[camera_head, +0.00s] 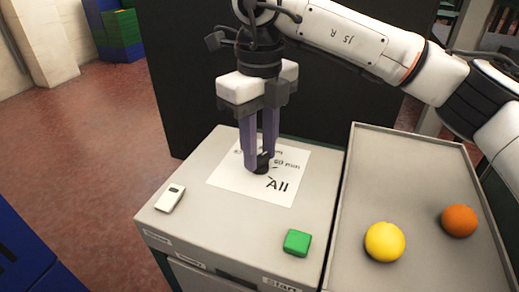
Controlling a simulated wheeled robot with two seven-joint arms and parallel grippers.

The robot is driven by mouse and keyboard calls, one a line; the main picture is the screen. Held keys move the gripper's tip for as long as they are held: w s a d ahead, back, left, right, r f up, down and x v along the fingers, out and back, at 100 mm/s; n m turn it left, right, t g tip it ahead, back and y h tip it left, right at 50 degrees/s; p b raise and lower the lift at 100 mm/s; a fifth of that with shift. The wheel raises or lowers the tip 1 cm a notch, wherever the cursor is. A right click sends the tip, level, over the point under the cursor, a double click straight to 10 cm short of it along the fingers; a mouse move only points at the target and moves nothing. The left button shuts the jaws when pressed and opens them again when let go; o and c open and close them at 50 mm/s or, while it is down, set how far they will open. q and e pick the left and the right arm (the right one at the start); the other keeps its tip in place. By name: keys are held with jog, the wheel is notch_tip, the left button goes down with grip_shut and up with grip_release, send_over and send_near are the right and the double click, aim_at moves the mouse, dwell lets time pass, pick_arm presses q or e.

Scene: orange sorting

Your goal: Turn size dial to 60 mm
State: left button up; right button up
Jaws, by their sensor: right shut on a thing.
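The black size dial (261,169) sits on a white label sheet (228,180) on top of the grey machine (200,216). The sheet reads "60 mm" and "All"; other print behind the fingers is partly hidden. My right gripper (259,162) points straight down with its purple fingers shut on the dial. The fingers hide part of the dial, and I cannot tell which mark it points to. My left gripper is not in view.
A green button (297,242) and a white switch (169,198) are on the machine top. To the right, a grey tray (343,222) holds a yellow fruit (384,241) and an orange (459,220). A dark panel (180,80) stands behind the machine.

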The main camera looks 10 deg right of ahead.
aim_at(261, 155)
jog(key=m+b, duration=0.1)
jog(key=m, duration=0.6)
jog(key=shift+d+r, duration=0.1)
dwell(0.5)
jog(key=o, duration=1)
jog(key=shift+o, duration=0.2)
notch_tip(261, 155, up, 10)
jog(key=shift+r+p, duration=0.15)
jog(key=shift+p, duration=0.15)
